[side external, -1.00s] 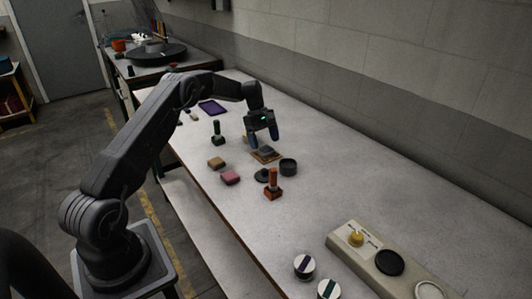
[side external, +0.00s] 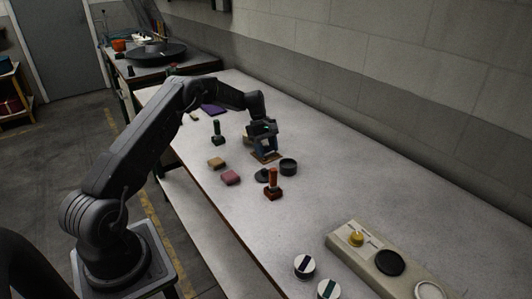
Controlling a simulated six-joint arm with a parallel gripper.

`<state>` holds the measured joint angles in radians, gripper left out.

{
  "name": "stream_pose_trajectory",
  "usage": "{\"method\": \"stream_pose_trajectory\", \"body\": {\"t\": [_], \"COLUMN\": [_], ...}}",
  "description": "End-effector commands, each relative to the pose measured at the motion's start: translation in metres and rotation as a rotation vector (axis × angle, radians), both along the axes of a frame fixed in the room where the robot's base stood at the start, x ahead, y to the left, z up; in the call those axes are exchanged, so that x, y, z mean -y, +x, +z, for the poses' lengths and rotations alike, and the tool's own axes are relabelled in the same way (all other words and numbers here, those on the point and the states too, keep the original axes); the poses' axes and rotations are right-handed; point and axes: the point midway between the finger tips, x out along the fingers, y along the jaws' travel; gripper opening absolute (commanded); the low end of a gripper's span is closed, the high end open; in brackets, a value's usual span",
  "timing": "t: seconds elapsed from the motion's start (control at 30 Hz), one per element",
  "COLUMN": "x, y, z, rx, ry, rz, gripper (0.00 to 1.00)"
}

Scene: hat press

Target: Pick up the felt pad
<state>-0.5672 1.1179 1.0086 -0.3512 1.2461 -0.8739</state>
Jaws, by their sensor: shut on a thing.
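My gripper (side external: 265,151) is low over a small brown board (side external: 268,158) on the table, fingers pointing down. It is shut on the felt pad, a small grey block on that board. The fingers hide most of the pad, and I cannot tell whether it still touches the board.
A black round dish (side external: 288,167) and a flat black disc (side external: 262,175) are close by. A tan block (side external: 216,163), a pink block (side external: 231,178), a green-handled stamp (side external: 218,133) and an orange-handled stamp (side external: 273,184) stand around. A beige panel (side external: 370,255) lies at front right; the table's middle right is clear.

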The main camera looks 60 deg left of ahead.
Motion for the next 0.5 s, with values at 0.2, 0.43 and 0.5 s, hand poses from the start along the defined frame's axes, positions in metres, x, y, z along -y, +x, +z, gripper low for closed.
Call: {"method": "stream_pose_trajectory", "body": {"t": [0.2,0.43,0.5], "x": [0.0,0.0,0.0], "y": [0.0,0.0,0.0], "z": [0.0,0.007,0.013], "rx": [0.0,0.002,0.001], "ry": [0.0,0.001,0.0], "rz": [0.0,0.0,-0.001], "gripper": [0.28,0.28,0.28]}}
